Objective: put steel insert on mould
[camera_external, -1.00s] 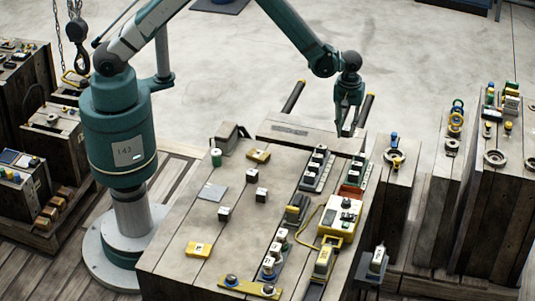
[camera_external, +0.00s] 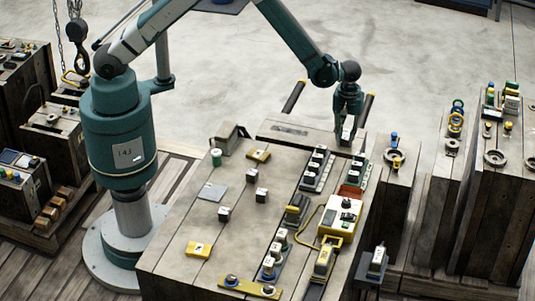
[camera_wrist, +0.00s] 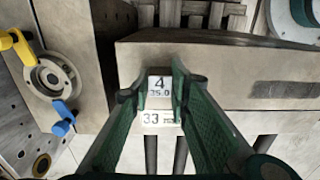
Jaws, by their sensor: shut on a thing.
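My gripper (camera_external: 347,122) is at the far right corner of the work table, over the end of a broad grey slab (camera_external: 290,131). Its green fingers (camera_wrist: 160,84) are shut on a small block with white labels (camera_wrist: 158,101), marked "4 35.0" and "33"; it looks like the steel insert. In the external view this block shows as a small pale patch (camera_external: 346,134) between the fingertips. The slab also shows beside the fingers in the wrist view (camera_wrist: 225,85). I cannot tell for certain which piece is the mould.
Right of the gripper, a wooden pillar (camera_external: 393,185) carries a ring with blue and yellow knobs (camera_wrist: 55,80). A rack of labelled blocks (camera_external: 317,170) and a yellow-white device (camera_external: 341,217) stand on the table. Its left-middle (camera_external: 195,215) has free room between scattered small cubes.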

